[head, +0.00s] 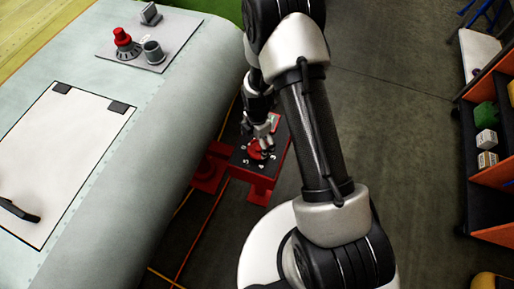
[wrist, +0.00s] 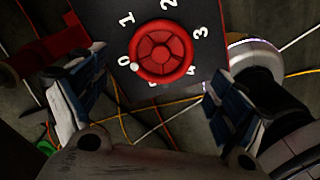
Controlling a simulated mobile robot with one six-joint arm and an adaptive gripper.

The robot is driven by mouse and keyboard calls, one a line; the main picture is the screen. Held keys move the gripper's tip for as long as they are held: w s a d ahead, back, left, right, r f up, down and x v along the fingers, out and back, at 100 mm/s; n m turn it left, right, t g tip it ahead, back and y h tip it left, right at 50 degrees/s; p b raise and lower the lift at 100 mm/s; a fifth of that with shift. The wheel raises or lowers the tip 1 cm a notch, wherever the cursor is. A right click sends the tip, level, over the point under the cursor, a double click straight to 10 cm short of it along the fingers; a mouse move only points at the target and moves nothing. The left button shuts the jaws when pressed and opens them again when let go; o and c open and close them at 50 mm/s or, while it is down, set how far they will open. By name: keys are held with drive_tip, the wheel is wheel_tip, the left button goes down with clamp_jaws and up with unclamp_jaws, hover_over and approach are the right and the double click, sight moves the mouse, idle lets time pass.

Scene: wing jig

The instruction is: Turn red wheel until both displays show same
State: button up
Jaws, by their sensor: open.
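The red wheel (wrist: 163,52) sits on a dark panel (wrist: 100,14) with white numbers around it. A white dot on the wheel's rim lies next to the 0. In the head view, the wheel (head: 257,150) shows on a red-framed stand beside the wing. My gripper (wrist: 155,88) is open, with one finger on each side below the wheel, apparently not touching it. In the head view my gripper (head: 267,134) is over the panel. I cannot make out either display.
The pale wing (head: 165,110) is left of the stand and carries a plate (head: 110,45) with a red knob and grey cylinder. An orange-edged shelf (head: 490,205) stands at the right.

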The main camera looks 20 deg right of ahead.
sight(257, 148)
drive_tip(key=shift+f+b, duration=0.5)
drive_tip(key=shift+f, duration=1.65)
drive_tip(key=c, duration=1.1)
drive_tip(key=shift+o, duration=0.2)
